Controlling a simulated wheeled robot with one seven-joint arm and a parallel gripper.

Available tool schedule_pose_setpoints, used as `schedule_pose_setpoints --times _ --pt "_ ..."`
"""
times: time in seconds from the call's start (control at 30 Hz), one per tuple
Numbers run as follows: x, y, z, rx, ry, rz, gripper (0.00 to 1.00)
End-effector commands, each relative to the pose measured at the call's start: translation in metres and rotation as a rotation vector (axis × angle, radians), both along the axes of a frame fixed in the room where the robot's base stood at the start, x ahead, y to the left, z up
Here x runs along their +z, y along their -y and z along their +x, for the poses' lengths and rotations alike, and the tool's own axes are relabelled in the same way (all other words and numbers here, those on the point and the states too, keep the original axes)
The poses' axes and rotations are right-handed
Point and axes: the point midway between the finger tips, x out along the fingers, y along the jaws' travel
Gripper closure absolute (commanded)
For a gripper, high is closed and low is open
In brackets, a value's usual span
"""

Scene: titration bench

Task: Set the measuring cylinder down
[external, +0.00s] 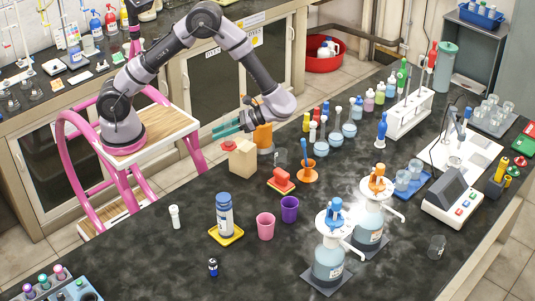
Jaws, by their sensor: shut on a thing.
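My gripper (227,130) has teal fingers and is at the left edge of the dark bench, above and just behind a beige block (242,160). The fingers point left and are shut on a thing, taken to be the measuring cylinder. Its outline is too small and clear to make out between the fingers at this size. I cannot tell whether it is upright or tilted, or touching anything below.
An orange container (263,138) stands close to my gripper. A small clear vessel (280,157), a red object (281,180) and an orange holder (308,172) stand nearby.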

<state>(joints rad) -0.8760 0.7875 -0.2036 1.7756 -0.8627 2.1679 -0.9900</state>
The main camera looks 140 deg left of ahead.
Motion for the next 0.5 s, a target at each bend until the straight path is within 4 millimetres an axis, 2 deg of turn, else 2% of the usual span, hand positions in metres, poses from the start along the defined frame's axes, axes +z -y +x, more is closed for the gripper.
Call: schedule_pose_setpoints --times 0.2,0.5 --pt "-0.006 -0.059 0.006 -0.584 -0.004 0.001 1.0" --pt "0.005 -0.127 0.032 -1.197 0.001 -0.002 1.0"
